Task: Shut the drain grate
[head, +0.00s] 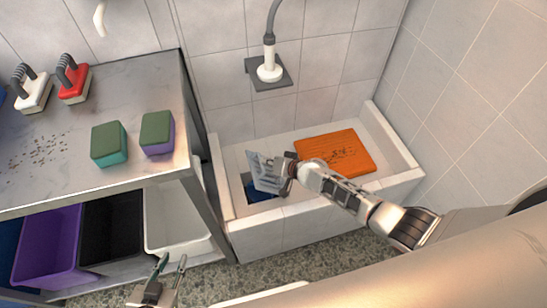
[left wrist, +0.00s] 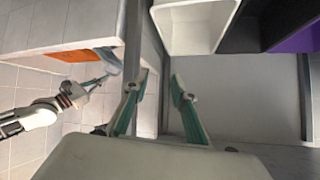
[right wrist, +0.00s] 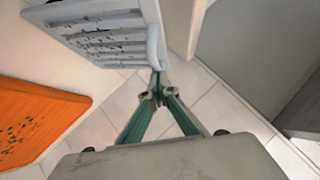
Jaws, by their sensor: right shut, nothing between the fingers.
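The drain grate (head: 264,172) is a light grey slatted panel, standing tilted up over a dark blue drain opening (head: 258,191) in the white tiled basin. In the right wrist view the grate (right wrist: 105,38) fills the top, with dark specks on its slats. My right gripper (head: 287,170) is shut and empty. Its fingertips (right wrist: 158,88) are at the grate's rounded edge; I cannot tell whether they touch. My left gripper (head: 172,268) is open and empty, low in front of the shelf; its spread fingers show in the left wrist view (left wrist: 159,88).
An orange mat (head: 335,152) with dark specks lies in the basin, right of the grate. A shower head (head: 269,70) hangs on the back wall. A metal table (head: 90,110) at left bears brushes and sponges. Purple, black and white bins (head: 172,222) sit below it.

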